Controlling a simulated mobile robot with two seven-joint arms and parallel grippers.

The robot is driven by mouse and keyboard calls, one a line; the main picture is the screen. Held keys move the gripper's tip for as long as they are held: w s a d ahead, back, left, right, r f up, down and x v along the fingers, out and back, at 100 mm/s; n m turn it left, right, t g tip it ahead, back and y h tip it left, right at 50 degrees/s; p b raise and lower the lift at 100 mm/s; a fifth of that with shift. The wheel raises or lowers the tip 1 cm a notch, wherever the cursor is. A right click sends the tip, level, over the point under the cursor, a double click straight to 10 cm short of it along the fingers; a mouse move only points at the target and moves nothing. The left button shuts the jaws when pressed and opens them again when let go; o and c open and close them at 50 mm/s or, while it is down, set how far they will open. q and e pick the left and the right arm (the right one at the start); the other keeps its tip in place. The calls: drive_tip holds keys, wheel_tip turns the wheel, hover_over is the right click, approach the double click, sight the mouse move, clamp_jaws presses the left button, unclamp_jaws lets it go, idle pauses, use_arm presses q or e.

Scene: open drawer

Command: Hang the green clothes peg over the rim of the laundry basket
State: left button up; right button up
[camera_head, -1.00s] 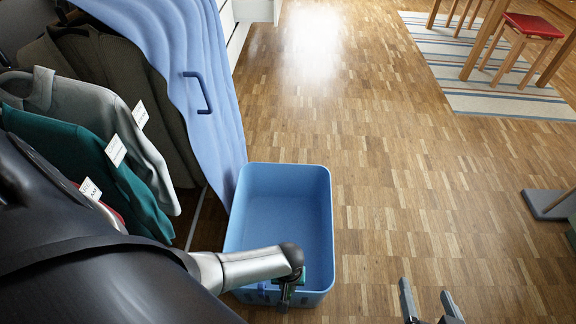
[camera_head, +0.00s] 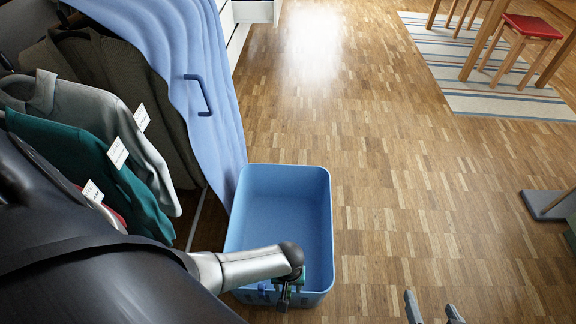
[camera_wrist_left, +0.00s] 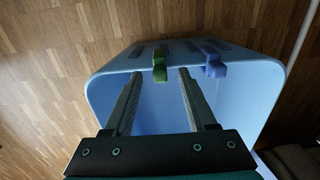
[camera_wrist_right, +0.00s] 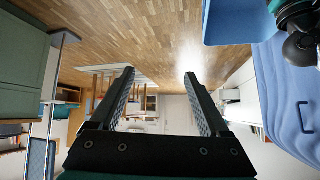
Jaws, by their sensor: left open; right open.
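The blue laundry basket (camera_head: 318,195) stands on the floor in the head view. Its rim also shows in the left wrist view (camera_wrist_left: 105,72). The green clothes peg (camera_wrist_left: 159,66) sits on the basket rim in the left wrist view, upright and straddling the edge. My left gripper (camera_wrist_left: 159,74) is open, with one finger on each side of the peg and a gap on both sides. In the head view my left gripper (camera_head: 287,288) is at the basket's near rim, largely hidden by its wrist. My right gripper (camera_head: 433,303) is open and empty, right of the basket.
A purple-blue peg (camera_wrist_left: 213,60) sits on the same rim, right of the green one and close to my left gripper's right finger. Hanging clothes (camera_head: 80,150) and a blue panel with a handle (camera_head: 185,50) stand left.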

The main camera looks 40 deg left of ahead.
use_arm(q)
drive_tip(key=shift+r, duration=0.5)
wheel_tip(320, 180, up, 4)
drive_tip(key=p, duration=0.3)
drive_tip(key=shift+f, duration=0.25)
use_arm(e)
drive_tip(key=s+d+g+h, duration=0.2)
drive_tip(key=s+d+g, duration=0.2)
drive_tip(key=d, duration=0.1)
use_arm(q)
wheel_tip(320, 180, up, 10)
drive_tip(key=p, duration=0.7)
drive_tip(key=shift+f+p, duration=0.15)
drive_tip(key=shift+p, duration=0.15)
use_arm(e)
drive_tip(key=s+d+f+g, duration=0.1)
drive_tip(key=s+f, duration=0.1)
drive_tip(key=f, duration=0.6)
drive_tip(key=s+d+f+g, duration=0.1)
drive_tip(key=s+f, duration=0.2)
drive_tip(key=f, duration=0.5)
drive_tip(key=shift+s+g+h, duration=0.15)
drive_tip(key=shift+g+h, duration=0.15)
drive_tip(key=shift+h, duration=0.1)
